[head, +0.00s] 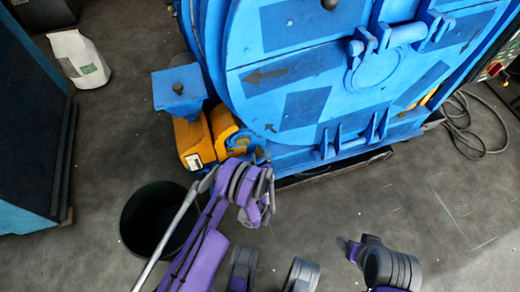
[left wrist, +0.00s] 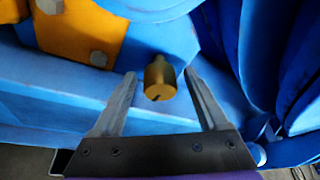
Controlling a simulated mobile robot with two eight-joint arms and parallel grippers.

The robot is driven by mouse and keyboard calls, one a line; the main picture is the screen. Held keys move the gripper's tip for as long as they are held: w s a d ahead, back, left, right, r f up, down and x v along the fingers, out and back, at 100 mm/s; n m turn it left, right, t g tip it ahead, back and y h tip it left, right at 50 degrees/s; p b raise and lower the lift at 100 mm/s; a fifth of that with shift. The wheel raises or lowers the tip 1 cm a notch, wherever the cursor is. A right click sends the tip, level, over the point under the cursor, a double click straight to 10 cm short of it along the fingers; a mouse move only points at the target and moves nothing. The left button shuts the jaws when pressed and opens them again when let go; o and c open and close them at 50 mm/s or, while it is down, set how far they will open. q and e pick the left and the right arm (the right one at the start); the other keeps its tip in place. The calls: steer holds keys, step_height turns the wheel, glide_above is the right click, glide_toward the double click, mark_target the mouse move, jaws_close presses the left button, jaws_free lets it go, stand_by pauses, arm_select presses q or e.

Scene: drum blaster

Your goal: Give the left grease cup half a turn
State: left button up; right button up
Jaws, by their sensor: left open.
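The grease cup (left wrist: 160,80) is a small brass cylinder with a dark slot in its end. It sticks out from the blue machine body in the left wrist view. My left gripper (left wrist: 159,90) is open, with one grey finger on each side of the cup and a gap visible on both sides. In the head view my left arm reaches up to the machine's lower left, beside the yellow motor block (head: 196,142); the cup is not visible there. My right gripper (head: 349,246) is low at the right, away from the machine, and its jaws are not clear.
The blue drum blaster (head: 310,85) with its round door fills the top of the head view. A dark bin (head: 150,225) stands left of my left arm. A white bag (head: 78,60) and a blue cabinet (head: 30,130) are further left. Cables (head: 465,125) lie on the right floor.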

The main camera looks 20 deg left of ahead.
arm_select(q)
steer(key=shift+s, duration=0.1)
steer(key=shift+c, duration=0.8)
jaws_close()
steer(key=shift+r+m+y+p, duration=0.1)
steer(key=shift+m+y+p, duration=0.2)
steer(key=shift+m+p, duration=0.15)
steer(key=shift+o, duration=0.8)
jaws_free()
steer(key=shift+s+d, duration=0.1)
